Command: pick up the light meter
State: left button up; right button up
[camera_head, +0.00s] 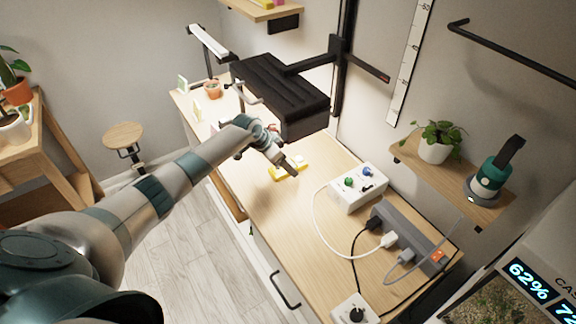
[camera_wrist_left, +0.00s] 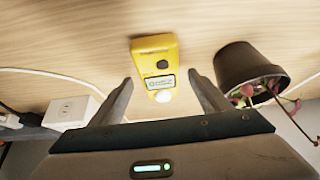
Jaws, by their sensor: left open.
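The light meter is yellow with a dark button, a small display and a white dome. It lies on the wooden bench. In the head view the light meter (camera_head: 277,175) is partly hidden behind my left gripper (camera_head: 288,164). In the left wrist view the light meter (camera_wrist_left: 154,47) is in front of my left gripper (camera_wrist_left: 161,82), roughly centred between its two spread fingers. The fingers are open and empty, with the dome end nearest them. I cannot tell the exact gap. My right gripper is not in view.
A dark pot (camera_wrist_left: 243,68) with a reddish plant stands close beside the right finger in the wrist view. A black lamp (camera_head: 280,90) hangs above the bench (camera_head: 262,215). A white box with knobs (camera_head: 358,188), a power strip (camera_head: 412,238) and cables occupy the near right.

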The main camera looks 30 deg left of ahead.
pick_arm(q)
jog(key=shift+x, duration=0.8)
jog(key=c, duration=1.3)
jog(key=shift+r, duration=0.2)
jog(key=shift+c, duration=0.2)
jog(key=shift+r+b, duration=0.35)
jog(key=shift+r, duration=0.15)
notch_tip(320, 180, up, 2)
jog(key=shift+r+b, duration=0.1)
jog(key=shift+b, duration=0.55)
jog(key=s+a+b, duration=0.1)
jog(key=s+a, duration=0.2)
jog(key=s, duration=0.2)
jog(key=s+a+b, duration=0.2)
jog(key=s+a, duration=0.1)
jog(key=s, duration=0.2)
jog(key=s+a+b, duration=0.1)
jog(key=s+a, duration=0.2)
jog(key=s, duration=0.2)
jog(key=shift+s, duration=0.3)
